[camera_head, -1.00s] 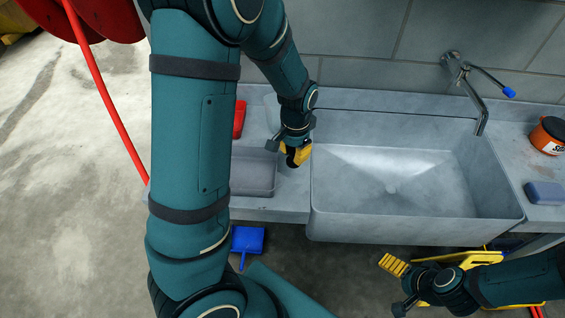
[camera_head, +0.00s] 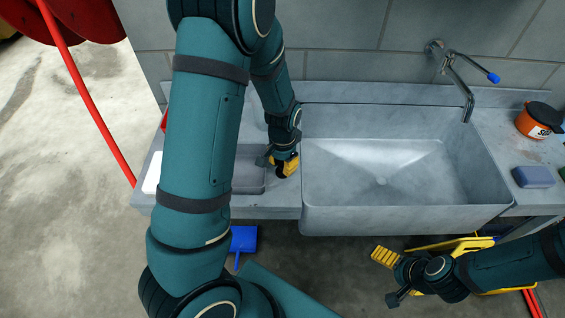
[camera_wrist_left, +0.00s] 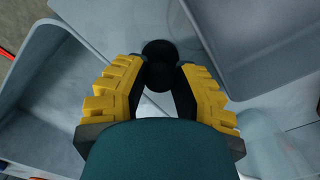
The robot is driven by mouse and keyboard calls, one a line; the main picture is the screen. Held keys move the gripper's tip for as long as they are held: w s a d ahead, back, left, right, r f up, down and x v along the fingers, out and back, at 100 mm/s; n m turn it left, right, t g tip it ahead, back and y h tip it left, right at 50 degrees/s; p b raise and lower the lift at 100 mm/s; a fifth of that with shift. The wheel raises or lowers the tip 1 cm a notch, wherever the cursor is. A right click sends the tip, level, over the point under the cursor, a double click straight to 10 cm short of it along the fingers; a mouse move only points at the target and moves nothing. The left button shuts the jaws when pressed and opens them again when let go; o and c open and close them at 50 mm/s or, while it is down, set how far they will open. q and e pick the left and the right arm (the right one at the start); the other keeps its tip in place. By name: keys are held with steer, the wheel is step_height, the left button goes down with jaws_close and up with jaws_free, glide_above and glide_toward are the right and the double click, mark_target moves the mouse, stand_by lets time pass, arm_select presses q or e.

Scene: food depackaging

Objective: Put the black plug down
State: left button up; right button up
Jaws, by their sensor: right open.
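The black plug (camera_wrist_left: 160,52) is round and dark, and it sits between the yellow fingertips of my left gripper (camera_wrist_left: 160,72) in the left wrist view. The fingers appear shut on it. In the head view my left gripper (camera_head: 286,166) is low over the strip of grey counter (camera_head: 285,196) between the grey tray and the sink. The plug is mostly hidden there, and I cannot tell whether it touches the counter. My right gripper (camera_head: 384,257) is open and empty in front of the sink, below its front edge.
The grey sink basin (camera_head: 350,214) is empty, with a tap (camera_head: 462,85) behind it. The grey tray (camera_head: 250,184) is partly hidden by my left arm. An orange tub (camera_head: 537,121) and a blue sponge (camera_head: 533,176) stand on the right counter. A blue dustpan (camera_head: 243,239) lies below.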

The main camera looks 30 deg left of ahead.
mark_target(283, 163)
stand_by(0.3)
arm_select(q)
steer(key=shift+r, duration=0.25)
step_height(283, 163, up, 12)
steer(key=p, duration=0.1)
steer(key=shift+p, duration=0.3)
arm_select(e)
steer(key=shift+r, duration=0.95)
arm_select(q)
steer(key=shift+f, duration=0.1)
